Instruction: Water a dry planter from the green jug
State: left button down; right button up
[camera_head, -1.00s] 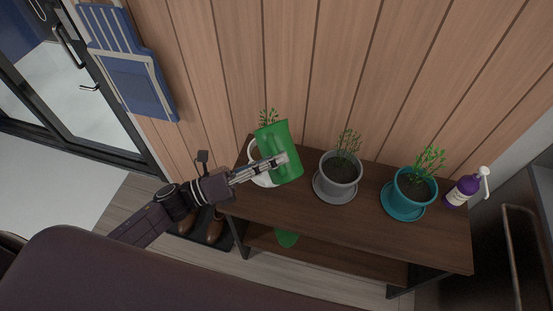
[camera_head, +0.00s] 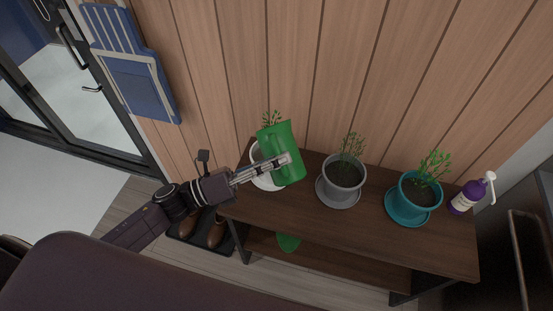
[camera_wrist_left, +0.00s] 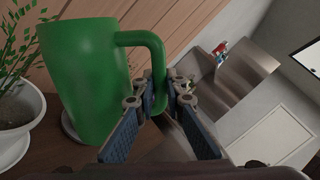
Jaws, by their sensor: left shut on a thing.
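The green jug (camera_head: 284,142) is held by its handle in my left gripper (camera_head: 286,160), above the left end of the shelf. In the left wrist view my left gripper (camera_wrist_left: 162,97) is shut around the handle of the jug (camera_wrist_left: 85,75), which looks nearly upright there. The jug partly hides the white planter (camera_head: 262,179) in the head view; the white planter (camera_wrist_left: 18,115) shows beside it in the wrist view. A grey planter (camera_head: 343,178) stands mid-shelf and a teal planter (camera_head: 411,199) to its right, each with a plant. I cannot tell which soil is dry.
A purple bottle (camera_head: 468,195) with a white pump stands at the right end of the brown shelf (camera_head: 330,222). A green item (camera_head: 288,242) lies on the lower board. Brown shoes (camera_head: 215,230) sit on a dark tray at left. A wood-panelled wall (camera_head: 250,60) rises behind.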

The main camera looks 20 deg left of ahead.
aim_at(275, 170)
pick_arm(q)
jog(key=m, duration=0.2)
jog(key=shift+s+d+r+m+g, duration=0.1)
jog(key=shift+s+d+m+g, duration=0.1)
jog(key=shift+m+g, duration=0.15)
jog(key=f+m+b, duration=0.1)
jog(key=m+b, duration=0.1)
jog(key=f+m+b, duration=0.1)
jog(key=m+b, duration=0.1)
jog(key=w+a+f+m+g+b, duration=0.1)
jog(key=m, duration=0.1)
jog(key=shift+f+b, duration=0.2)
jog(key=shift+b, duration=0.2)
jog(key=shift+w+a+f+m+y+b, duration=0.2)
jog(key=shift+w+f+m+y+b, duration=0.1)
jog(key=shift+m+b, duration=0.45)
dwell(1.7)
